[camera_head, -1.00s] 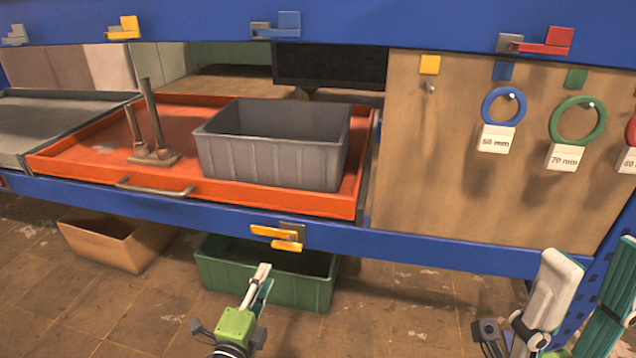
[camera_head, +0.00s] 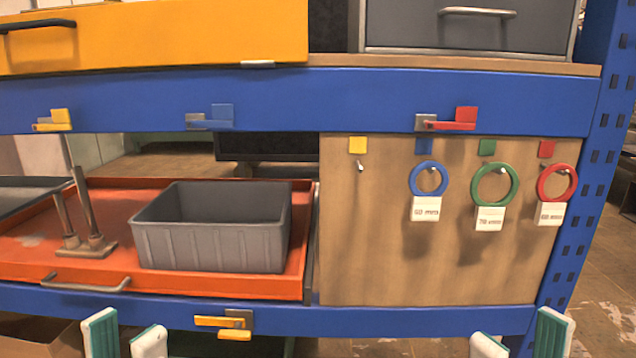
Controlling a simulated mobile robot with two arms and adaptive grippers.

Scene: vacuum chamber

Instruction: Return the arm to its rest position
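My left gripper (camera_head: 125,342) is at the bottom left of the head view, in front of the lower blue beam. Its two white and teal fingers stand apart with nothing seen between them. My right gripper (camera_head: 522,342) is at the bottom right, below the peg board. Its two fingers also stand apart with nothing seen between them. Only the finger ends of both show; the arms are hidden below the picture edge.
An orange tray (camera_head: 303,262) holds a grey bin (camera_head: 215,245) and a two-post stand (camera_head: 85,235). A board (camera_head: 440,275) carries blue (camera_head: 413,185), green (camera_head: 478,190) and red (camera_head: 541,188) tagged rings. A yellow latch (camera_head: 222,321) sits on the lower blue beam (camera_head: 400,322). A blue upright (camera_head: 590,190) stands right.

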